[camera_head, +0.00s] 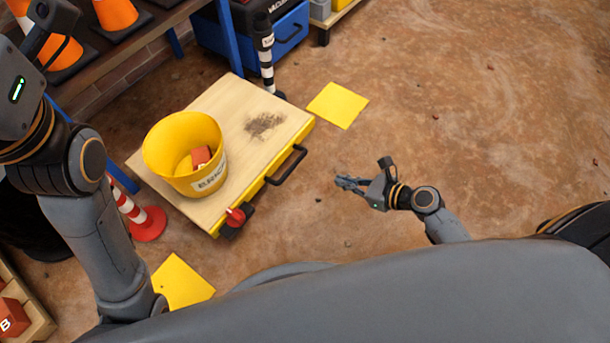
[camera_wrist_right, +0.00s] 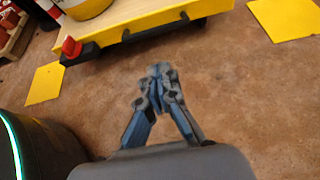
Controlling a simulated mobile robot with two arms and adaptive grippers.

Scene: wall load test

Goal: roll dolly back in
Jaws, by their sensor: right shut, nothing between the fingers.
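The dolly (camera_head: 237,150) is a low wooden platform with a yellow edge, partly under the shelf at the left in the head view. A black handle (camera_head: 286,166) is on its near side, and a red knob (camera_head: 235,216) is at its near corner. A yellow bucket (camera_head: 170,150) with a red brick in it stands on the dolly. My right gripper (camera_head: 350,184) is shut and empty, to the right of the handle and apart from it. In the right wrist view the handle (camera_wrist_right: 155,28) is beyond the fingertips. My left arm shows at the left; its fingers are not clearly seen.
Yellow floor squares lie beyond the dolly (camera_head: 338,105) and near my base (camera_head: 181,283). Red-and-white (camera_head: 147,222) and black-and-white (camera_head: 265,55) posts stand beside the dolly. A shelf with orange cones (camera_head: 117,14) is at upper left. The floor at right is clear.

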